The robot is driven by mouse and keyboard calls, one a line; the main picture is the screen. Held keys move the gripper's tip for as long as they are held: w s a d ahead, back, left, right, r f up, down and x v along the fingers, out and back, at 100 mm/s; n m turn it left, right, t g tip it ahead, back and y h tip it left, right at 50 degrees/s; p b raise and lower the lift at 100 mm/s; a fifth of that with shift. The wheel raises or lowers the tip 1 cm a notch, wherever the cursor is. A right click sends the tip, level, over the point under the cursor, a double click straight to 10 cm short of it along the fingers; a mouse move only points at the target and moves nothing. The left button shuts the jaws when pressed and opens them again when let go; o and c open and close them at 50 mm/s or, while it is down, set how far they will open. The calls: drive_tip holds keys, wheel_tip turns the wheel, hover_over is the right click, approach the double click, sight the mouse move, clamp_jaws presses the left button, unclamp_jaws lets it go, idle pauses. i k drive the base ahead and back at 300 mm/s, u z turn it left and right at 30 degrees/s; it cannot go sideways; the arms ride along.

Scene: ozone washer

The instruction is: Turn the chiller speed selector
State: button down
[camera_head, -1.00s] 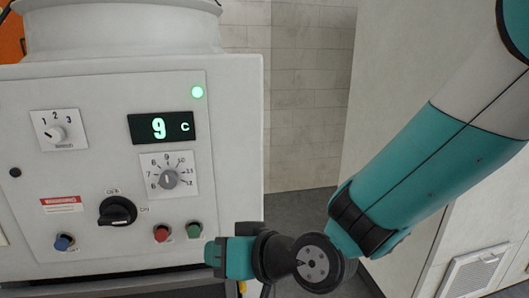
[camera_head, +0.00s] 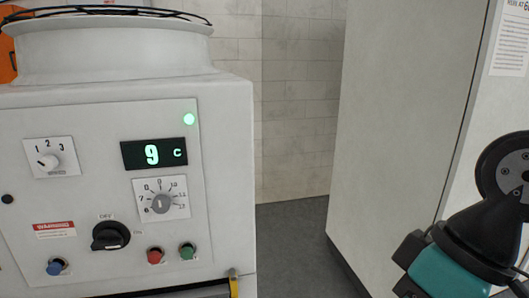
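The chiller's control panel (camera_head: 95,200) is on the left. A white selector knob (camera_head: 47,161) on a plate marked 1, 2, 3 sits at its upper left; the label under it is too small to read. A grey dial (camera_head: 161,203) with a scale of about 6 to 12 sits below the display (camera_head: 154,153), which reads 9 C. A black rotary switch (camera_head: 110,236) is lower down. Part of my arm shows at the lower right, well away from the panel and touching nothing there. My gripper's fingertips are not visible.
Blue (camera_head: 56,266), red (camera_head: 155,255) and green (camera_head: 187,250) buttons line the panel's bottom. A tall pale cabinet (camera_head: 400,120) stands at the right. Open floor (camera_head: 290,240) lies between the machine and cabinet.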

sight(47, 163)
drive_tip(key=u, duration=1.9)
